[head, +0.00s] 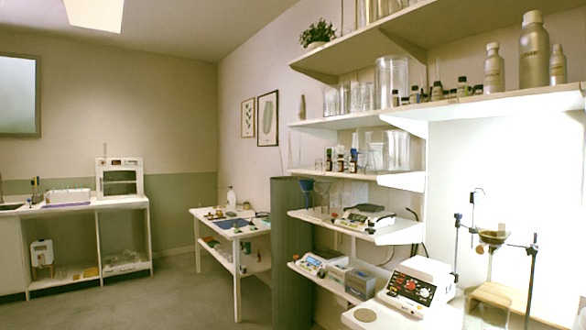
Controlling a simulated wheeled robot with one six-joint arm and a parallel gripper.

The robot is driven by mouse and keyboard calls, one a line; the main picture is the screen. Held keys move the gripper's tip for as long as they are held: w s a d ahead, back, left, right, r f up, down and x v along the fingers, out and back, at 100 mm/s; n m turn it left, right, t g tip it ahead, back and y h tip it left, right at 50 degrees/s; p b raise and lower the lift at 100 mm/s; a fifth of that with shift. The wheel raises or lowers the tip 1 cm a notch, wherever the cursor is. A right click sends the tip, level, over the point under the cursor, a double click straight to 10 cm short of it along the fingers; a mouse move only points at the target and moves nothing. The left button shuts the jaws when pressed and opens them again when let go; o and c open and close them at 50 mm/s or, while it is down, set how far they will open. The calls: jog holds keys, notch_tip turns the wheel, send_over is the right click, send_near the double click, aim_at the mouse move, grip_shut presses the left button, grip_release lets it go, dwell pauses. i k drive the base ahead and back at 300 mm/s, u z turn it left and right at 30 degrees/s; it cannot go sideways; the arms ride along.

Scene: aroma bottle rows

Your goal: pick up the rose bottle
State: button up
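I cannot tell which bottle is the rose bottle, as no label is readable at this size. A row of small dark bottles (437,91) stands on the upper right wall shelf. Another group of small dark bottles (340,160) stands on the shelf below it, some with coloured labels. Large grey metal bottles (534,52) stand at the right end of the upper shelf. My gripper is not in view.
Glass beakers (392,82) share the shelves with the bottles. Lower shelves (375,235) jut out with lab devices. A ring stand (530,280) is at right. A white table (236,240) stands mid-room. Bare floor (180,300) lies at left.

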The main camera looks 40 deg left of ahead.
aim_at(339, 163)
jog(key=u, duration=0.35)
jog(key=k, duration=0.9)
jog(key=u, duration=1.3)
jog(key=i, duration=1.05)
jog(key=u, duration=0.95)
jog(key=i, duration=1.5)
jog(key=z, duration=0.4)
jog(key=i, duration=0.85)
jog(key=z, duration=1.35)
jog(key=i, duration=0.7)
jog(key=z, duration=0.65)
